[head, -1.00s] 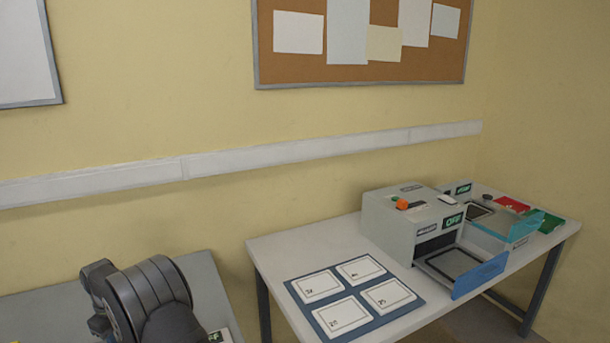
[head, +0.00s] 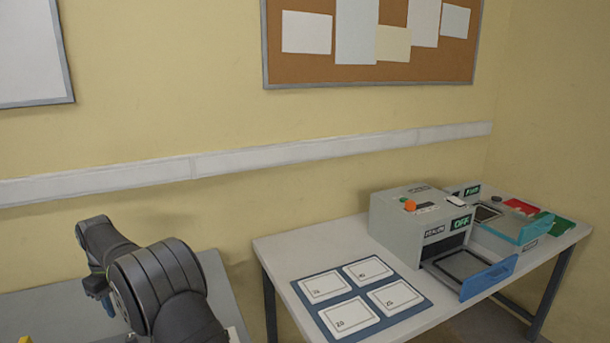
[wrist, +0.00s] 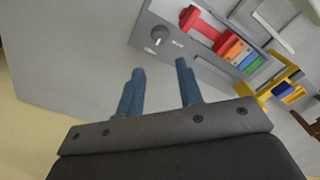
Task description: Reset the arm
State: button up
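My gripper (wrist: 158,88) shows in the wrist view with its two blue fingers apart and nothing between them. It is over a grey surface, apart from the things there. In the head view my arm is at the lower left above a grey table, and a blue fingertip (head: 108,304) shows small under its end.
In the wrist view a grey panel carries a knob (wrist: 158,36), a red part (wrist: 204,27) and coloured blocks (wrist: 238,50); a yellow holder (wrist: 266,78) stands beside. In the head view a right table has a card mat (head: 352,282) and a grey machine (head: 392,220) with an open drawer (head: 488,280).

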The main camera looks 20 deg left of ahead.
send_near(130, 337)
notch_tip(130, 337, down, 9)
jog(key=shift+r+n, duration=0.2)
jog(key=shift+n, duration=0.6)
jog(key=n, duration=0.4)
jog(key=shift+r+n, duration=0.3)
jog(key=shift+r, duration=0.05)
notch_tip(130, 337, up, 14)
dwell(1.6)
